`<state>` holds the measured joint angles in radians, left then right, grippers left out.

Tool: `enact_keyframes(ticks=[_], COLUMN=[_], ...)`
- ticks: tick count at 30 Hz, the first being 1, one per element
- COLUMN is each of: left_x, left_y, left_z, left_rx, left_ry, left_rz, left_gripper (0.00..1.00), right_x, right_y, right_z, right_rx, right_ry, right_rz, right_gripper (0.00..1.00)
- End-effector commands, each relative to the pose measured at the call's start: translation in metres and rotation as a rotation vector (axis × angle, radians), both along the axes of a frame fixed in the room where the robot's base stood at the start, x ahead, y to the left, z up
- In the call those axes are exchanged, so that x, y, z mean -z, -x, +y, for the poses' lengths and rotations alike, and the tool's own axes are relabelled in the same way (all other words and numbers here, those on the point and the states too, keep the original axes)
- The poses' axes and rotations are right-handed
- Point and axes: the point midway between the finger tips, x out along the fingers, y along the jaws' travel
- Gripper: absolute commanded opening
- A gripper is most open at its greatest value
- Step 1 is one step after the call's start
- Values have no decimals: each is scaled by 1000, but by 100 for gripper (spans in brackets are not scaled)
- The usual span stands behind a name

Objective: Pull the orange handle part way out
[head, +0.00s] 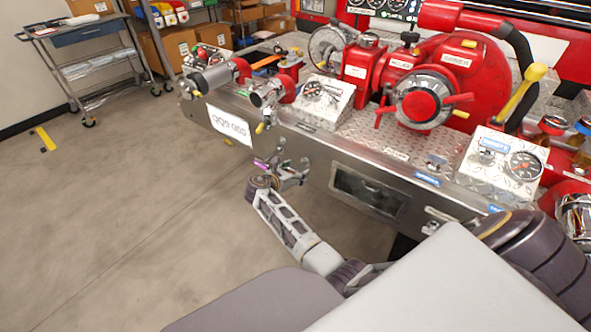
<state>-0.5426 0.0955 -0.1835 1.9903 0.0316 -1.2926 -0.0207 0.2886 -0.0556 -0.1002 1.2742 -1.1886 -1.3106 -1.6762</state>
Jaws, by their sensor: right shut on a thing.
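My right gripper (290,176) is at the front face of the metal bumper (325,150), left of the dark recessed window. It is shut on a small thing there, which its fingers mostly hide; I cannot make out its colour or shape. I see no clear orange handle at the gripper. An orange piece (266,62) shows on the bumper top between red fittings at the left. My left gripper is not in view.
A large red pump body with a round valve (422,101) stands on the bumper, with a yellow-gripped lever (526,88) to its right. Gauge boxes (503,160) sit on top. A cart (90,55) stands at the back left.

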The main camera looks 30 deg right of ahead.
Motion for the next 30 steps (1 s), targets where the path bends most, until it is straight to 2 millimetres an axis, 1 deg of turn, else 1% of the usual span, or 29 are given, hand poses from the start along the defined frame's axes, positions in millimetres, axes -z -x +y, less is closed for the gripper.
enact_keyframes(ticks=[1,9,10,12,15,25,30], left_x=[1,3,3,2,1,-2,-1], left_y=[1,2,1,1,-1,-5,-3], left_z=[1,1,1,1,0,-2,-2], left_rx=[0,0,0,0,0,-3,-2], left_ry=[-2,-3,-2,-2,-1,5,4], left_rz=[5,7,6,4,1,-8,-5], left_gripper=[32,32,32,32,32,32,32], right_x=[-2,-1,-1,-1,-1,0,-3], right_y=[-2,-2,-2,-2,-1,0,0], right_z=[3,3,3,3,2,0,0], right_rx=[-9,-8,-8,-7,-6,-1,0], right_ry=[-2,-1,-1,-1,0,1,1], right_rz=[-4,-4,-4,-4,-3,0,0], right_gripper=[28,28,73,82,93,93,93])
